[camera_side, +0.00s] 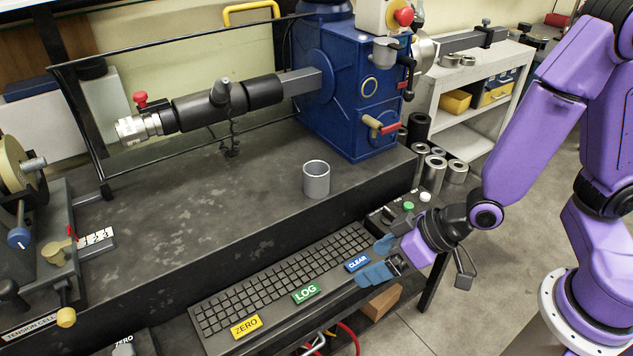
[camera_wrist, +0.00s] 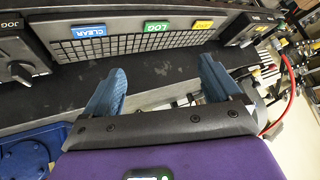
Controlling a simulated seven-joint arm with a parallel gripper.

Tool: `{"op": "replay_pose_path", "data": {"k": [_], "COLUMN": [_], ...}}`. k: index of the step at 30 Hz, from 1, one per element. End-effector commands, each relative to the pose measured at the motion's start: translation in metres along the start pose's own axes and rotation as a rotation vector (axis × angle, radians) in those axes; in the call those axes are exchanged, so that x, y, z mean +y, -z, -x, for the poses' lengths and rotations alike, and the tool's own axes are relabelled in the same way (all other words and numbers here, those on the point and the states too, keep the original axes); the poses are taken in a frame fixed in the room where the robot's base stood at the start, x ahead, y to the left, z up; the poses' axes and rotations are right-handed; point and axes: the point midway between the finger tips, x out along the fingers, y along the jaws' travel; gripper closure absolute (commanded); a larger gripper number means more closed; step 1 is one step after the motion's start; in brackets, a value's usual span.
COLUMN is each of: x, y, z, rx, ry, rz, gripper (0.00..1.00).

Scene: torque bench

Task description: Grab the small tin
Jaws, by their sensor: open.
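The small tin (camera_side: 316,179) is a grey, open-topped cylinder in the side view. It stands upright on the dark bench top (camera_side: 240,180), near the front edge and left of the blue machine housing. My gripper (camera_side: 376,262) is open and empty. It is in front of and below the tin in the picture, by the right end of the keyboard, and apart from the tin. In the wrist view my gripper's two blue fingers (camera_wrist: 161,85) are spread wide with nothing between them. I cannot make out the tin in the wrist view.
A keyboard (camera_side: 285,285) with ZERO, LOG and CLEAR keys lies along the bench front; it also shows in the wrist view (camera_wrist: 130,45). A blue machine (camera_side: 345,95) with a dark horizontal shaft (camera_side: 215,103) stands behind the tin. The bench left of the tin is clear.

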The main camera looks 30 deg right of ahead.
Motion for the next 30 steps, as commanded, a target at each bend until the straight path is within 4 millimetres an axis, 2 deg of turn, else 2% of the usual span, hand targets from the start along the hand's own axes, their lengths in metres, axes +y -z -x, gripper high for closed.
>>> {"op": "replay_pose_path", "data": {"k": [3, 7, 11, 15, 19, 24, 30], "x": [0.020, 0.044, 0.068, 0.089, 0.099, 0.103, 0.107], "y": [0.008, 0.019, 0.028, 0.036, 0.041, 0.043, 0.053], "z": [-0.019, -0.029, -0.030, -0.023, -0.011, -0.001, -0.004], "rx": [0.131, 0.294, 0.464, 0.645, 0.781, 0.881, 0.905], "ry": [-0.069, -0.145, -0.220, -0.289, -0.328, -0.346, -0.351], "rz": [-0.049, -0.078, -0.072, -0.026, 0.032, 0.088, 0.094], "gripper": [0.10, 0.10, 0.10, 0.10, 0.10, 0.10, 0.10]}}
